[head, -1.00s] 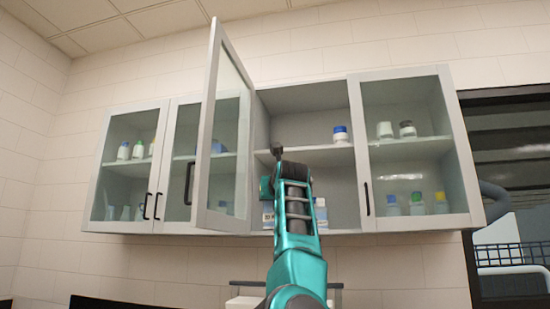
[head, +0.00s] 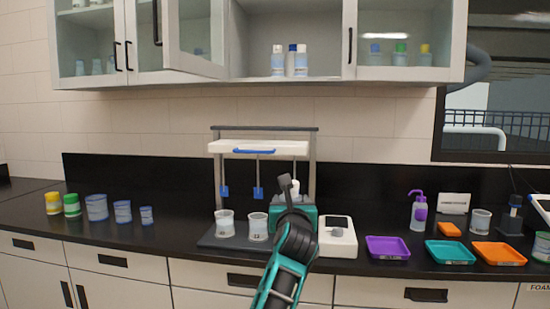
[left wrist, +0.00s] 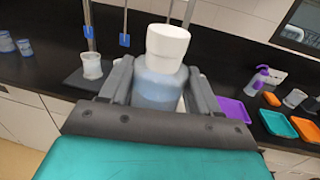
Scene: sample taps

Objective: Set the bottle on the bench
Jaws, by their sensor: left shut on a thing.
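A bottle with a white cap and a pale blue body (left wrist: 158,84) stands between the fingers of my left gripper (left wrist: 155,98) in the left wrist view. The gripper is shut on it. In the head view my left gripper (head: 293,205) is at the middle, in front of the jar-test stand, and mostly hides the bottle; its white cap (head: 294,186) shows above. The black bench (head: 180,236) runs below; I cannot tell the bottle's exact height over it. My right gripper is not in view.
A stirring stand (head: 262,147) with beakers is behind and left of the gripper. A white scale (head: 339,247) is close on its right. Purple (head: 388,258), teal (head: 450,261) and orange (head: 499,263) trays lie further right. Bare bench lies left of the stand. A cabinet door hangs open above.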

